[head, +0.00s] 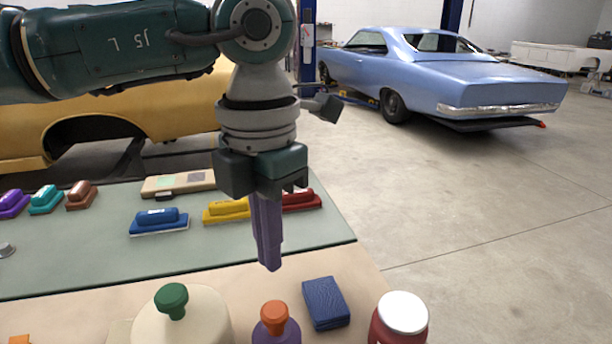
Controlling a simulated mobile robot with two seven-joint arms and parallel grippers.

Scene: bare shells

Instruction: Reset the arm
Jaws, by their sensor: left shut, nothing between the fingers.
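My left arm comes in from the upper left and bends down at the wrist. My left gripper (270,266) points straight down over the front part of the table, with its purple fingers closed together and nothing between them. It hangs above the edge between the green mat (90,262) and the bare tan tabletop (255,280). My right gripper is not in view.
Several sanding blocks line the mat's back, including blue (160,220), yellow (228,210) and red (301,200). In front stand a green-capped jug (190,318), an orange-capped bottle (275,328), a blue block (325,302) and a white-lidded jar (402,314).

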